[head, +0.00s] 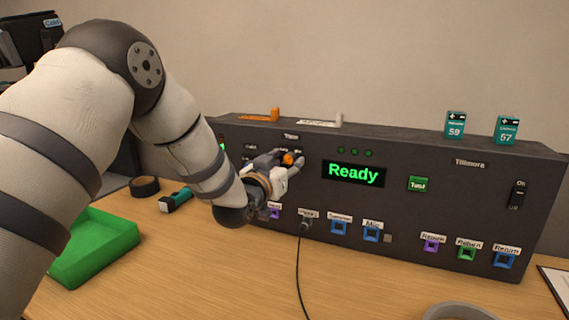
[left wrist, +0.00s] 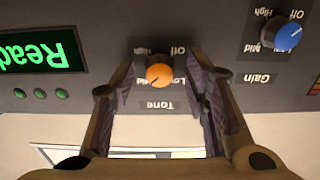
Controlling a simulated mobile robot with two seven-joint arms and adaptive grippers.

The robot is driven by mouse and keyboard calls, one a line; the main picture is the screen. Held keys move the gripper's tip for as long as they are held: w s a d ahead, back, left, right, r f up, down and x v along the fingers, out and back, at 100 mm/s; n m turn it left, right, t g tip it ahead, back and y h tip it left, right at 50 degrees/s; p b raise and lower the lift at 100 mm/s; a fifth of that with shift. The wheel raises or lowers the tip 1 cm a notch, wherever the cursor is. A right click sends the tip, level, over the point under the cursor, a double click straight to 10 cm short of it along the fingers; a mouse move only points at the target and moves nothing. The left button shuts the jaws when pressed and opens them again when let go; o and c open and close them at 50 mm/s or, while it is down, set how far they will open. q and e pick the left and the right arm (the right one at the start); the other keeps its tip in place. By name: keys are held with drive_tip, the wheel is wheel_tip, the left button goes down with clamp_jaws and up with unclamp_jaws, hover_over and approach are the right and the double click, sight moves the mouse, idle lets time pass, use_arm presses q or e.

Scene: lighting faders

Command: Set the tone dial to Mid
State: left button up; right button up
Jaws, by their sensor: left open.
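The orange tone dial (left wrist: 159,74) sits on the dark panel above the word Tone in the upside-down left wrist view. In the head view the tone dial (head: 288,158) shows between the fingers. My left gripper (head: 293,167) is open at the panel, with one finger on each side of the dial and gaps left between. My right gripper is in neither view.
A blue gain dial (left wrist: 288,37) is beside the tone dial. The panel has a green Ready display (head: 353,173), a green button (head: 418,184), a switch (head: 518,194) and several coloured sockets along the bottom. A green tray (head: 95,248) stands at the left.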

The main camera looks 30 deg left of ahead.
use_arm(q)
drive_tip(key=s, duration=1.2)
drive_tip(key=shift+d, duration=0.35)
